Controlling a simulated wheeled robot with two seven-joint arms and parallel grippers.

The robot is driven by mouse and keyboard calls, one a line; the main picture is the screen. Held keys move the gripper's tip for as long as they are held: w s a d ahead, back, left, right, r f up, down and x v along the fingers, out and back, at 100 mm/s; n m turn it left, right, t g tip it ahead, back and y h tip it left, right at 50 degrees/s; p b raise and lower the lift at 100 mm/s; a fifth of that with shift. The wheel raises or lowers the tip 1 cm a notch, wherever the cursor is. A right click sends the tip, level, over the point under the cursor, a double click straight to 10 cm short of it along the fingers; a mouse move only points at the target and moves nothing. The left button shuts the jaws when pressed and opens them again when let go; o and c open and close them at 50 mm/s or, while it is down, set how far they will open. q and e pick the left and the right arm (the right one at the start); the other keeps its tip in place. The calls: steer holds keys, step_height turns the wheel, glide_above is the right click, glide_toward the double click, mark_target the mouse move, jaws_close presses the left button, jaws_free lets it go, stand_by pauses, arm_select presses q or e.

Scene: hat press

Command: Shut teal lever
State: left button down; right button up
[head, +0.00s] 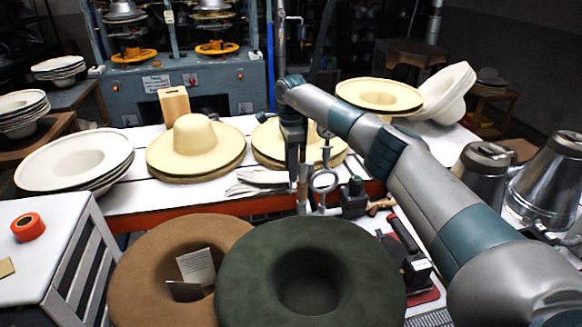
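I cannot clearly make out a teal lever. A small dark device with a dark teal-green knob (355,186) stands at the front edge of the white table, right of centre; I cannot tell if it is the lever. My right arm comes in from the right, and my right gripper (301,188) points down to the left of that device, apart from it in the picture. A metal ring on a stand (325,181) shows between them. The fingers are small and dark, so their opening is unclear. My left gripper is out of view.
Pale straw hats (195,140) and white gloves (258,182) lie on the white table (145,197). A brown hat (150,270) and a dark green hat (240,262) fill the near front. A black-handled tool (405,240) lies right of them. Metal cans (552,180) stand far right.

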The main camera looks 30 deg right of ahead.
steer(key=shift+f, duration=0.85)
jaws_close()
